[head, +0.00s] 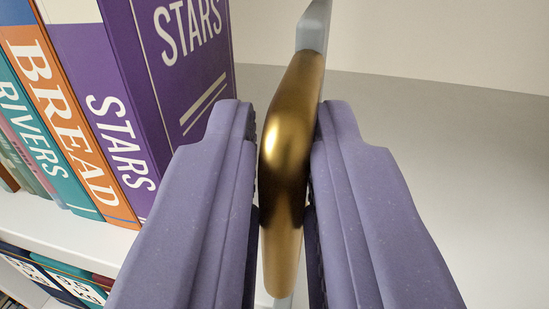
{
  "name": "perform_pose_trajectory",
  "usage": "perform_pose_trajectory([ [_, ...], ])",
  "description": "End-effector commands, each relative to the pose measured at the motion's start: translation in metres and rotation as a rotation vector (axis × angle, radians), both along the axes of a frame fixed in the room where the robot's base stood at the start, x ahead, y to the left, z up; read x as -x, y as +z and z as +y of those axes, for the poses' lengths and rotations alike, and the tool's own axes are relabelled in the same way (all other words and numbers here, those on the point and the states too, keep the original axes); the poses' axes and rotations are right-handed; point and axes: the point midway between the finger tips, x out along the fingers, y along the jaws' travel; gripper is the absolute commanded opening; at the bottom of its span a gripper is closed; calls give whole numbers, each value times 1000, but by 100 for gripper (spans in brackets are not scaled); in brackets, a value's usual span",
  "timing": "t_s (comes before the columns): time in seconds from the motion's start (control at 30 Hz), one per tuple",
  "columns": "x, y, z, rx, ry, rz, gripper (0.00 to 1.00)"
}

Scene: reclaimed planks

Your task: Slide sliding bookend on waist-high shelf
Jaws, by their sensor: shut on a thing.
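The sliding bookend shows as a grey upright plate (314,28) with a rounded brass-coloured grip (287,140) on its near edge. My gripper (287,125) has purple fingers, one on each side of the brass grip, and is shut on it. The bookend stands to the right of the row of books, with a gap between it and the last book, a purple one titled STARS (185,60). The lower part of the bookend is partly hidden by my fingers.
Books titled BREAD (65,115) and RIVERS (35,130) stand upright on the white shelf (50,228) at left. More items sit on a lower level (65,280). The area right of the bookend looks clear.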

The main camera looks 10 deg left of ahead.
Motion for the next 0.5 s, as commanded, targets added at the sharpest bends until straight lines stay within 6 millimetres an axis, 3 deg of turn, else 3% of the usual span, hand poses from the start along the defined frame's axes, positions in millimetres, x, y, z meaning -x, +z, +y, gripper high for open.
perform_pose_trajectory([
  [0.1, -1, 3, -35, 1, -3, -1, 0],
  [0.2, -2, 3, -56, 1, -1, -1, 0],
  [0.33, -2, 2, -70, 0, 0, -2, 0],
  [0.5, -2, 1, -73, 0, 1, -1, 0],
])
